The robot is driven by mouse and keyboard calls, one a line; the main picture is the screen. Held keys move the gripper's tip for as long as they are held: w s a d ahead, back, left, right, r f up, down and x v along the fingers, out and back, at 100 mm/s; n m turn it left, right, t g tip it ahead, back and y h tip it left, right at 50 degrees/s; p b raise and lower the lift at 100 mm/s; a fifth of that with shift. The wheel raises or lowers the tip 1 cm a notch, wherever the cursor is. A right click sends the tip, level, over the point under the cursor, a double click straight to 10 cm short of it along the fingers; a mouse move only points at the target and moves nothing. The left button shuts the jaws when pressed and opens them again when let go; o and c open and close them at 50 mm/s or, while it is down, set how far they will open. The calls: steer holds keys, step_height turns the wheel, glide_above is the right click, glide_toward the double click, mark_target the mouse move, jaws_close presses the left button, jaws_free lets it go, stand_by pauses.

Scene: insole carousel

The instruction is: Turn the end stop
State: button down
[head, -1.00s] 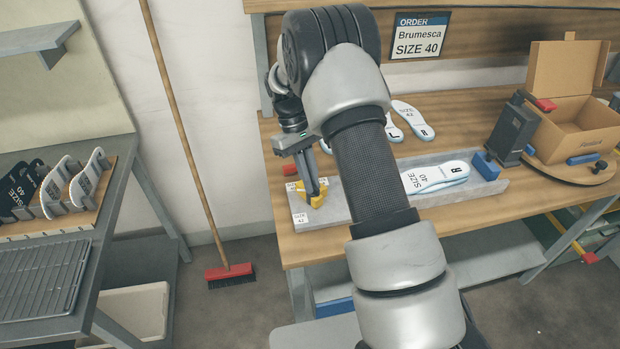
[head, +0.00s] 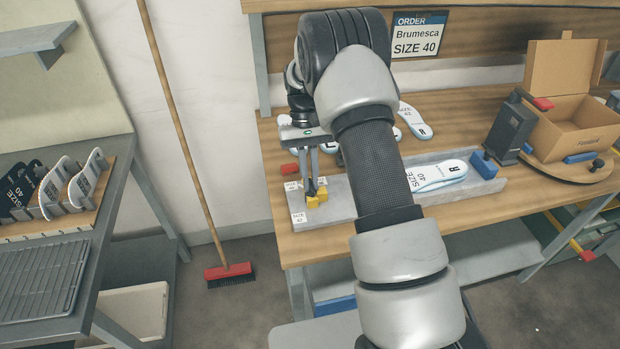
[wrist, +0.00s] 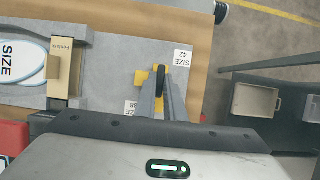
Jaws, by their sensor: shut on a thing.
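The yellow end stop (head: 314,199) sits at the left end of the grey channel tray (head: 345,208), between small white size labels; one (head: 299,218) reads size 42. It also shows in the wrist view (wrist: 140,78), partly hidden by my fingers. My gripper (head: 312,190) points down over it and is shut on its dark upright part (wrist: 160,80). A white insole marked size 40 and R (head: 440,175) lies in the tray, partly hidden behind my arm in the head view.
A blue block (head: 485,164) stands at the tray's right end beside a dark upright device (head: 510,128). An open cardboard box (head: 570,125) is at the back right. A red block (head: 289,169) lies behind the tray's left end. Another insole (head: 414,122) lies behind my arm.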

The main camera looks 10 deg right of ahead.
steer(key=shift+w, duration=0.1)
steer(key=c, duration=1.8)
jaws_free()
steer(key=shift+c, duration=0.2)
steer(key=p+v, duration=0.1)
steer(key=v, duration=1.6)
steer(key=shift+r, duration=0.3)
